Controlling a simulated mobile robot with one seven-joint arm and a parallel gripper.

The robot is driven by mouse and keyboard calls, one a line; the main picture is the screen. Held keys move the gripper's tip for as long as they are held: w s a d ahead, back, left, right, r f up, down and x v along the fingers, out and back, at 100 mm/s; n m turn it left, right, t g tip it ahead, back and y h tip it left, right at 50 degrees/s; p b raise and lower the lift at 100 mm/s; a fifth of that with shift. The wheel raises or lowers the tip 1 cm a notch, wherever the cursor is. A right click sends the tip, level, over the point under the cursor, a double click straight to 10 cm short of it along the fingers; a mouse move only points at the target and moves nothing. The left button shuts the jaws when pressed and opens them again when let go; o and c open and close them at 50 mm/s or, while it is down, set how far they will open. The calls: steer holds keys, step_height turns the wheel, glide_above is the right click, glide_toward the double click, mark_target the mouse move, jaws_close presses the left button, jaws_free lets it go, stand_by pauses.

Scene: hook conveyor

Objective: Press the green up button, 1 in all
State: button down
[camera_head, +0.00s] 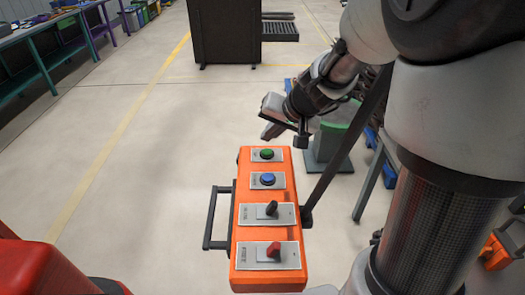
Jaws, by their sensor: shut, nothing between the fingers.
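An orange control box (244,203) stands in the lower middle of the head view, with its controls in a column. The green button (267,154) is at the far end of the box, on a pale plate. A blue button (268,179) sits just nearer, then a black switch (271,209) and a red switch (273,249). My gripper (268,134) is shut and empty. In the picture it is just beyond and slightly right of the green button, apart from it. Its height above the box is hard to tell.
A black handle (208,240) juts from the box's left side and a dark post (345,145) rises at its right. A dark cabinet (226,32) stands at the back. Workbenches (52,28) line the upper left. The floor left of the box is clear.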

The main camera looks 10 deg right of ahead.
mark_target(269, 153)
steer(key=shift+f+b, duration=0.5)
steer(key=shift+f, duration=0.4)
stand_by(1.4)
steer(key=shift+f+b, duration=0.45)
steer(key=shift+b, duration=0.25)
steer(key=shift+f+b, duration=0.4)
steer(key=shift+b, duration=0.15)
stand_by(0.4)
stand_by(0.3)
steer(key=shift+r+p, duration=0.55)
steer(key=shift+r, duration=0.3)
steer(key=shift+r+p, duration=1.85)
steer(key=shift+r, duration=0.7)
